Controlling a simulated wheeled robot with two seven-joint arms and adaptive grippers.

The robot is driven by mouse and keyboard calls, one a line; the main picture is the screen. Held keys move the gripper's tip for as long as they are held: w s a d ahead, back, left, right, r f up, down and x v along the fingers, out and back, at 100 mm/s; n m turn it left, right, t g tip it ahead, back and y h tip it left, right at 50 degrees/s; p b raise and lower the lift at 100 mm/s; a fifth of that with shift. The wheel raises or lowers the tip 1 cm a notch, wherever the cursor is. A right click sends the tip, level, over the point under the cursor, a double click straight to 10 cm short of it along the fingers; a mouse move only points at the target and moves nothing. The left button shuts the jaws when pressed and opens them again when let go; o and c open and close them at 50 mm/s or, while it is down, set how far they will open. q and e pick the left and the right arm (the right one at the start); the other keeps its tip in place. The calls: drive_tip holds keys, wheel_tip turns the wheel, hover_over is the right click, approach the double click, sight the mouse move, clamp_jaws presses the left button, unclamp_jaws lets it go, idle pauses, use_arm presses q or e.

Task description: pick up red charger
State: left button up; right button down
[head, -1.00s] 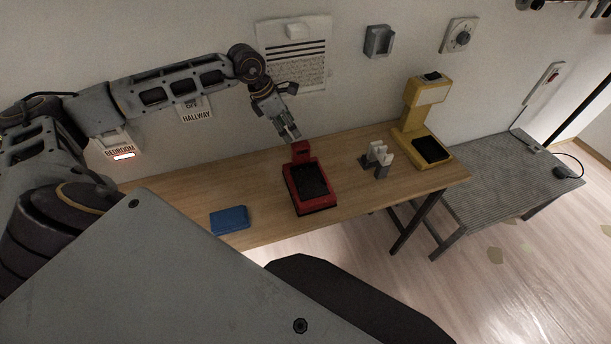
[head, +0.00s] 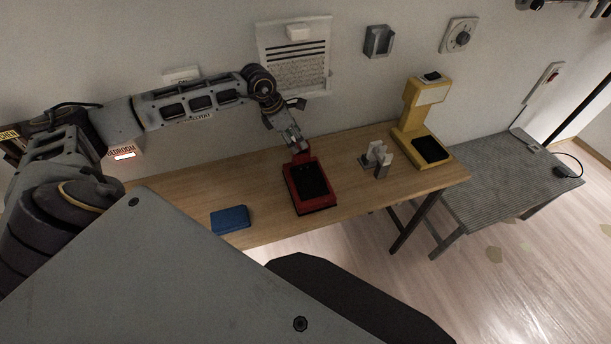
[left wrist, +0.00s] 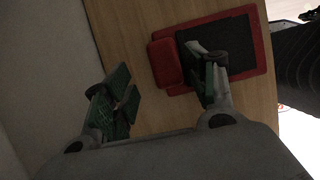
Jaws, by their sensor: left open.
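The red charger (head: 324,203) lies on the wooden table, with a flat black pad in a red frame and a raised red block at its wall end. It also shows in the left wrist view (left wrist: 165,62). My left gripper (head: 298,148) is open over the charger's raised end. In the left wrist view the left gripper's fingers (left wrist: 165,95) are spread, one finger over the pad's near edge and the other over bare table. The head view does not show clearly whether the gripper touches the block. My right gripper is not in view.
A blue box (head: 230,219) lies left of the charger on the wooden table (head: 270,175). A small white and grey object (head: 377,158) and a yellow device (head: 414,125) stand to the right. A grey ridged table (head: 500,180) is farther right. The wall is close behind.

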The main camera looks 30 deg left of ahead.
use_arm(q)
drive_tip(key=shift+d+f, duration=0.2)
drive_tip(key=shift+f, duration=0.1)
drive_tip(key=x, duration=0.2)
drive_tip(key=shift+s+d+f+p, duration=0.1)
drive_tip(key=shift+d+f+p, duration=0.15)
drive_tip(key=shift+f+p, duration=0.15)
drive_tip(key=shift+d+f, duration=0.1)
drive_tip(key=shift+f, duration=0.2)
drive_tip(key=shift+w+f, duration=0.25)
drive_tip(key=shift+f, duration=0.1)
drive_tip(key=shift+c, duration=0.5)
drive_tip(key=c, duration=0.5)
clamp_jaws()
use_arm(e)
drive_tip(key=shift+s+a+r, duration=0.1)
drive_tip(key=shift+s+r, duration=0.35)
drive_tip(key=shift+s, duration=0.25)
use_arm(q)
drive_tip(key=shift+r, duration=0.1)
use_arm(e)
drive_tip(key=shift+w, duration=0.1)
